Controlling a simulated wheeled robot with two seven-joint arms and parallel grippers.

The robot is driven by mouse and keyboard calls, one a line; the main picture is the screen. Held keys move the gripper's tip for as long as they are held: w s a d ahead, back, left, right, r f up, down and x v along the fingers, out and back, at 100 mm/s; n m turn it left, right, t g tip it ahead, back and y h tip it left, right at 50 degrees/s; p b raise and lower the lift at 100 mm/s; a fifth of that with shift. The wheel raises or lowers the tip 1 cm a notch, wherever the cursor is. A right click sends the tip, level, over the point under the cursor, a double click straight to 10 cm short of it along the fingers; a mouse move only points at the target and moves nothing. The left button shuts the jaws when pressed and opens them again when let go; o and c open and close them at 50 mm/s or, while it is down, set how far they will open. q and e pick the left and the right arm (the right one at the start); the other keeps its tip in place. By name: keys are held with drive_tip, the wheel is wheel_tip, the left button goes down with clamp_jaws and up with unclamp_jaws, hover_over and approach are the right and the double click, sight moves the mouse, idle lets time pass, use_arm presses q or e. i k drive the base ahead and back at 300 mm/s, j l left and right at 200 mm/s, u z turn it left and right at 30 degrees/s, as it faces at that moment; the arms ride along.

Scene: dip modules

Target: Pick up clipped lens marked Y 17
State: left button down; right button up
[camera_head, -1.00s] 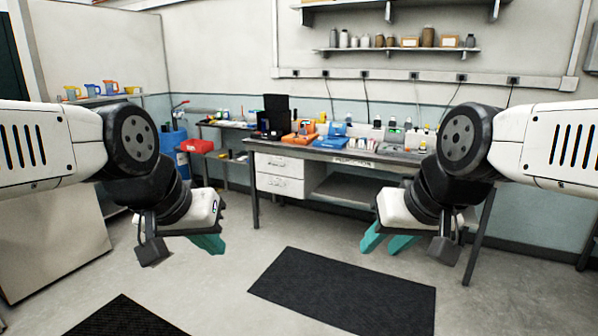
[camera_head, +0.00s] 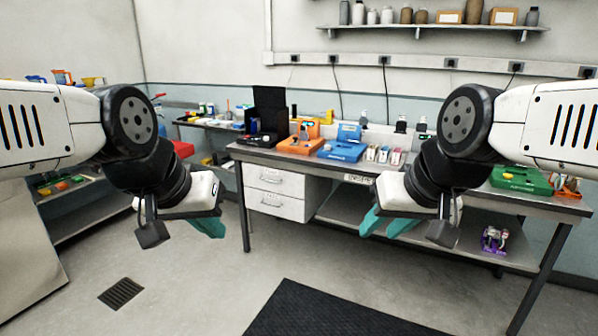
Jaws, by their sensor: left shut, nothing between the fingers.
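I cannot make out a clipped lens marked Y 17; the items on the workbench (camera_head: 285,158) are too small to read. My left gripper (camera_head: 209,228) has teal fingers, is shut and empty, and hangs in the air in front of the bench's left end. My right gripper (camera_head: 385,225) has its teal fingers spread apart, open and empty, in front of the bench's middle. Both grippers are well short of the bench top. My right arm hides part of the bench top.
The bench carries an orange case (camera_head: 303,137), a blue case (camera_head: 344,146), a black box (camera_head: 269,112) and a green case (camera_head: 520,179). A purple object (camera_head: 493,240) sits on the lower shelf. A dark mat (camera_head: 325,312) and a floor drain (camera_head: 121,293) lie on open floor.

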sight(304, 136)
drive_tip(key=i, duration=2.35)
drive_tip(key=i+u, duration=0.15)
drive_tip(key=i, duration=0.45)
drive_tip(key=i+l+u, duration=0.1)
drive_tip(key=i, duration=0.5)
